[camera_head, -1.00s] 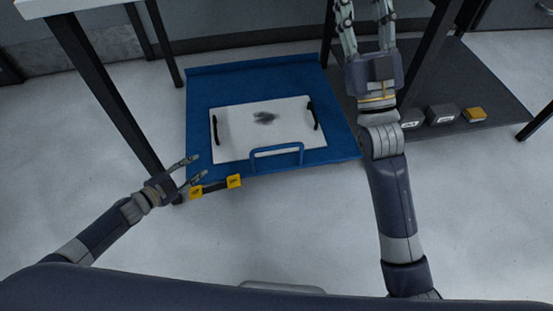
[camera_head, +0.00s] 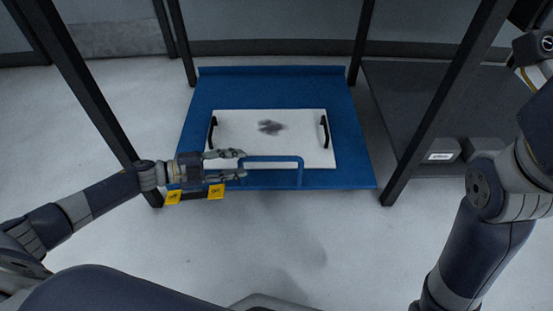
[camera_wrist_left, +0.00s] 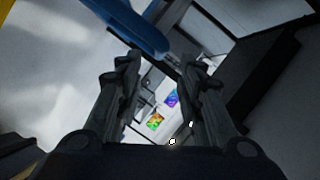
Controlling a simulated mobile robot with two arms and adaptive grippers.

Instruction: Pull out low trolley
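The low trolley (camera_head: 355,135) is a flat blue platform on the floor between dark table legs. Its blue handle (camera_head: 272,159) stands up at the front edge. A white tray (camera_head: 300,125) with black handles and a dark smudge lies on it. My left gripper (camera_head: 240,164) has its fingers apart at the left post of the handle; the fingertips are very close to it, but contact cannot be told. In the left wrist view the blue handle (camera_wrist_left: 130,22) passes at the top, beyond the open fingers. My right gripper is outside the views; only its arm shows at right.
Yellow blocks (camera_head: 216,191) with a dark piece between them sit just below my left gripper, at the trolley's front left. Dark table legs (camera_head: 95,100) flank the trolley. A dark low platform (camera_head: 405,95) with grey blocks (camera_head: 441,151) is to the right. The floor in front is clear.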

